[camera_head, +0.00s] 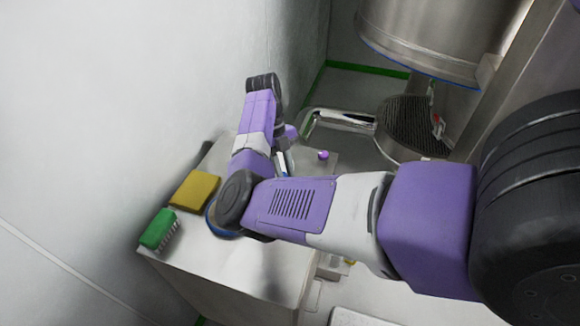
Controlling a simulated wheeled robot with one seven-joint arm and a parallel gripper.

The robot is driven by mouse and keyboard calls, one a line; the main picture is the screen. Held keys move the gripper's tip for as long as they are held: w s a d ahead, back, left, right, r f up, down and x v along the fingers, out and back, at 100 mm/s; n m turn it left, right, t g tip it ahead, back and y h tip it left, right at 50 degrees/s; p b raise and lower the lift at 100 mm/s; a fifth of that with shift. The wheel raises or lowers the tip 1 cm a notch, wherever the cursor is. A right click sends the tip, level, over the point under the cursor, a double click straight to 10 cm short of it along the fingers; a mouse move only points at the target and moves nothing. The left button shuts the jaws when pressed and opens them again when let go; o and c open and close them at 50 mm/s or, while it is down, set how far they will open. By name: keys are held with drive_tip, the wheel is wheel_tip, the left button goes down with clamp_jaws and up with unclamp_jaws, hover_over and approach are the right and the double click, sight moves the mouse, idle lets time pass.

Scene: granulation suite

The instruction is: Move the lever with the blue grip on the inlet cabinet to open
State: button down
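A metal cabinet (265,265) with a flat grey top stands against the white wall, left of centre; I cannot tell whether it is the inlet cabinet. No lever with a blue grip can be made out for certain. My purple and white arm crosses from the right, bends over the cabinet top and folds back behind itself. My gripper is mostly hidden by my arm; only small pale and dark parts, perhaps of it, show behind the forearm. Whether it is open or touches anything does not show.
A green brush (158,230) and a yellow sponge (194,190) lie on the cabinet top, left of my elbow. A small purple knob (323,155) is at its far right. A large steel vessel (430,38) and a curved metal pipe (345,119) stand behind.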

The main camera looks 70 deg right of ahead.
drive_tip(key=shift+w+a+m, duration=0.35)
drive_tip(key=shift+w+m, duration=0.05)
drive_tip(key=shift+m, duration=0.1)
drive_tip(key=shift+w, duration=0.1)
drive_tip(key=c, duration=1.3)
unclamp_jaws()
drive_tip(key=shift+p+v, duration=0.3)
drive_tip(key=shift+v, duration=3.6)
